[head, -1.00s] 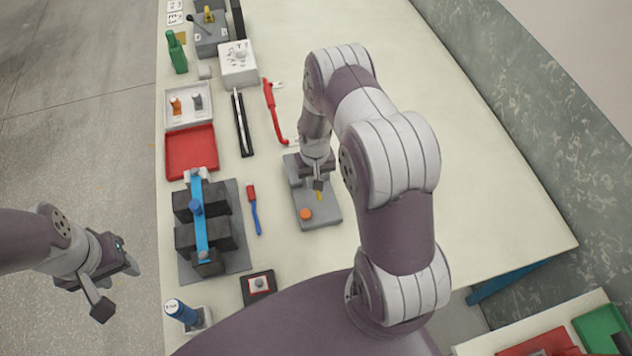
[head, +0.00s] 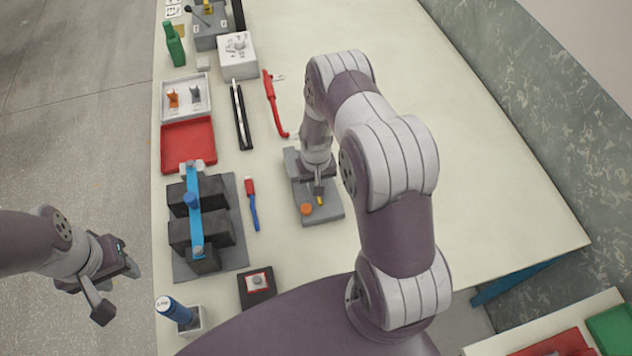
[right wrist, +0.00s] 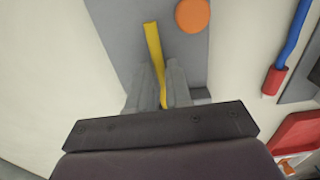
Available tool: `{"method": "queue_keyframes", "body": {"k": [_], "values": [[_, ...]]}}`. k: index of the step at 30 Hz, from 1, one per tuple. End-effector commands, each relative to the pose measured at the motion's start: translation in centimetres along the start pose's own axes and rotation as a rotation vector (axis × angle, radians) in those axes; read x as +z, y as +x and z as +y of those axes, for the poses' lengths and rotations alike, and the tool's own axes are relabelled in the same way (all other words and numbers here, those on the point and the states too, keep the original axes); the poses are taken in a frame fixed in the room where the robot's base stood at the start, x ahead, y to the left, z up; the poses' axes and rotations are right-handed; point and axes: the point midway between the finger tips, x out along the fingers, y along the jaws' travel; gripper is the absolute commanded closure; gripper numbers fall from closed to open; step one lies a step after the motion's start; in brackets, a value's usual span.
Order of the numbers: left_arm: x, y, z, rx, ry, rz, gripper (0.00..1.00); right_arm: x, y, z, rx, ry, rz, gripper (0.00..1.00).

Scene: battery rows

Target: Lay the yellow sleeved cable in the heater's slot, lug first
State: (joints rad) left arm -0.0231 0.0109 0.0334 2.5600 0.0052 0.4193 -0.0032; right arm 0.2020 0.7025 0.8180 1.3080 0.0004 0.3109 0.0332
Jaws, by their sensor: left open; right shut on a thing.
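The grey heater block (head: 325,214) with an orange knob (head: 306,209) lies on the table right of centre. My right gripper (head: 319,190) is over it, shut on the yellow sleeved cable (head: 320,201). In the right wrist view the cable (right wrist: 154,50) runs out from between the two fingers (right wrist: 163,88) over the heater's grey face (right wrist: 125,35), left of the orange knob (right wrist: 193,15). The slot and lug cannot be made out, nor whether the cable touches the heater. My left gripper (head: 119,289) is open and empty, off the table's left edge.
A black battery row with a blue bar (head: 195,220) stands left of the heater. A red tray (head: 188,145) is behind. The table's right side is clear.

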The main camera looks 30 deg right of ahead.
Motion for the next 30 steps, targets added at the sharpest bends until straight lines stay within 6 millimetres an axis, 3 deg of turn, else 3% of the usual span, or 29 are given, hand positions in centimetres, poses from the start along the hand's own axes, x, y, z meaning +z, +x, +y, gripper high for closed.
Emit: {"method": "queue_keyframes", "body": {"k": [10, 11, 13, 23, 26, 30], "values": [[0.0, 0.4, 0.0, 0.0, 0.0, 0.0, 0.57, 0.0, 0.5, 0.0, 0.0, 0.0, 0.001, 1.0], [0.0, 0.4, 0.0, 0.0, 0.0, 0.0, 0.57, 0.0, 0.5, 0.0, 0.0, 0.0, 0.001, 0.75], [0.0, 0.4, 0.0, 0.0, 0.0, 0.0, 0.57, 0.0, 0.5, 0.0, 0.0, 0.0, 0.0, 0.52], [0.1, 0.5, 0.0, 0.0, 0.0, 0.0, 0.57, 0.0, 0.3, 0.0, 0.0, 0.0, 0.0, 0.52], [0.1, 0.8, 0.0, 0.0, 0.0, 0.0, 0.57, -0.1, -0.6, 0.0, 0.0, 0.0, 0.002, 0.52], [0.2, 1.4, 0.0, 0.0, 0.0, 0.0, 0.57, -0.2, -3.5, 0.0, 0.0, 0.0, 0.006, 0.52]]}}
